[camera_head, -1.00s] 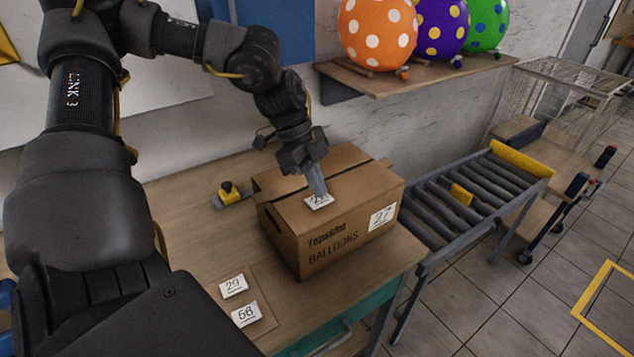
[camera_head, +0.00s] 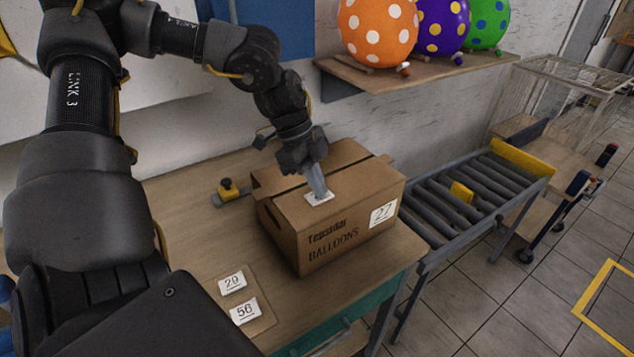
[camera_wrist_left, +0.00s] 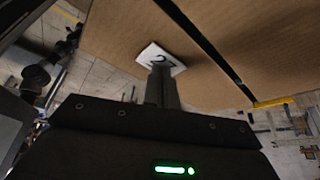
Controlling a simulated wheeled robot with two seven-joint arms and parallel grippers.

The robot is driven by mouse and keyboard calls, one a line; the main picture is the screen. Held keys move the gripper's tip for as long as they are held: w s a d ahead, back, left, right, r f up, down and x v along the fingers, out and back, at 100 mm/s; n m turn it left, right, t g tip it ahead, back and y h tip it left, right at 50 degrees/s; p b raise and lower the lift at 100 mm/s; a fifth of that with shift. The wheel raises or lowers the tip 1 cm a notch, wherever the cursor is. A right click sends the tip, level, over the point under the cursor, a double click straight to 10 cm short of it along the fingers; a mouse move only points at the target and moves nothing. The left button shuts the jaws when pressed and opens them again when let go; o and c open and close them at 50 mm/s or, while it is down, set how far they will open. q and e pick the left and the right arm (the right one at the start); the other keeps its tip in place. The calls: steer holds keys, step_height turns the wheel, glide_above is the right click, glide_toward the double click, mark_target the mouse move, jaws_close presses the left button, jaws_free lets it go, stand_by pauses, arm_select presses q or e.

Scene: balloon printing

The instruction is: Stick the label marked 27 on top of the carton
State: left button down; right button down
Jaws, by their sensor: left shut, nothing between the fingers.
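The carton (camera_head: 335,205) stands on the table, printed "BALLOONS", with a white 27 marking on its side face (camera_head: 383,213). In the left wrist view the label (camera_wrist_left: 153,54) shows a 2, the rest covered by the fingers. My left gripper (camera_head: 318,192) is shut and points down with its tips at the label; in the left wrist view the fingers (camera_wrist_left: 160,75) overlap its edge. My right gripper is not in view.
Labels 29 (camera_head: 232,282) and 56 (camera_head: 244,311) lie on a backing board on the table (camera_head: 190,215). A roller conveyor (camera_head: 450,200) stands to the right. A shelf (camera_head: 400,75) with balloons hangs behind.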

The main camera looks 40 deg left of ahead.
arm_select(q)
steer(key=shift+s+f, duration=0.1)
steer(key=shift+f, duration=0.05)
stand_by(1.2)
step_height(320, 180, up, 7)
steer(key=p, duration=0.3)
steer(key=shift+p, duration=0.3)
stand_by(0.4)
stand_by(0.4)
